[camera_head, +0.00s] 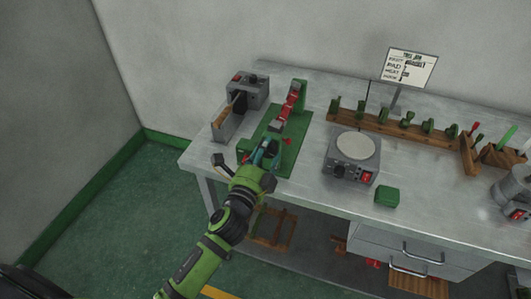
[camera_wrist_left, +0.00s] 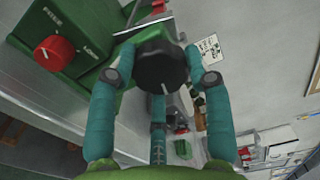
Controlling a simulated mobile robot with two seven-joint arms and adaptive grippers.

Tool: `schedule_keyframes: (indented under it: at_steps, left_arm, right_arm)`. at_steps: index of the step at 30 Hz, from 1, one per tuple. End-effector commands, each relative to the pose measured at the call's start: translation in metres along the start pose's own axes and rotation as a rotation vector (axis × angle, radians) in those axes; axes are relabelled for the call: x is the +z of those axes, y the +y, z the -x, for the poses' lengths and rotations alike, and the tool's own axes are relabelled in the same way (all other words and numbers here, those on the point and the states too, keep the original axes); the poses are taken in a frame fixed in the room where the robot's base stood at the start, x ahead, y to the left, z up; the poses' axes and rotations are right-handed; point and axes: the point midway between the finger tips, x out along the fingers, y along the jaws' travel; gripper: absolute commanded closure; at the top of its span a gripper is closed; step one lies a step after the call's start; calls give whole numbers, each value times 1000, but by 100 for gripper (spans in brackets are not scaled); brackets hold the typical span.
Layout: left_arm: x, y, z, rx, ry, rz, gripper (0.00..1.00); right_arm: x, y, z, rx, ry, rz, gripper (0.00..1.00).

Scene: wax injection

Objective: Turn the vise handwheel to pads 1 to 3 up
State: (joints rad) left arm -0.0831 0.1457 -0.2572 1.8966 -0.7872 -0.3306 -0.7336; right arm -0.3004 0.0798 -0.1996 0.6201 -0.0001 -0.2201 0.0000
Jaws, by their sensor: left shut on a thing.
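The green vise (camera_head: 297,142) stands at the table's left front part, with a row of red pads (camera_head: 290,101) behind my gripper. My left gripper (camera_head: 265,156) reaches the vise's front left side. In the left wrist view, the teal fingers (camera_wrist_left: 160,70) close around a round black handwheel (camera_wrist_left: 155,62) with a white mark pointing down. A red knob (camera_wrist_left: 54,53) marked FREE and LOCK sits beside it on a green housing (camera_wrist_left: 92,20). The gripper hides the handwheel in the head view. Which pads face up is too small to read. My right gripper is not in view.
A grey machine (camera_head: 250,90) stands behind left of the vise. A hot plate unit (camera_head: 352,158) and a green block (camera_head: 387,196) are to the right. A wooden rack (camera_head: 390,128) with green pieces and a sign (camera_head: 411,66) stand at the back.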

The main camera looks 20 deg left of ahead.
Motion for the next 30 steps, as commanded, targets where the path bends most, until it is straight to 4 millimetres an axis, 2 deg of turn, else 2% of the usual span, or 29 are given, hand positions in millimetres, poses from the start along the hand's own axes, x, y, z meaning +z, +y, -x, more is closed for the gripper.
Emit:
schedule_keyframes:
  at_steps: [1, 30]
  left_arm:
    - [4, -7, -2, -15, -9, 22, 83]
    - [4, -5, -2, -14, -5, 506, 83]
  right_arm:
    - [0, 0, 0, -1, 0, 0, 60]
    - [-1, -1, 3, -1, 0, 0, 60]
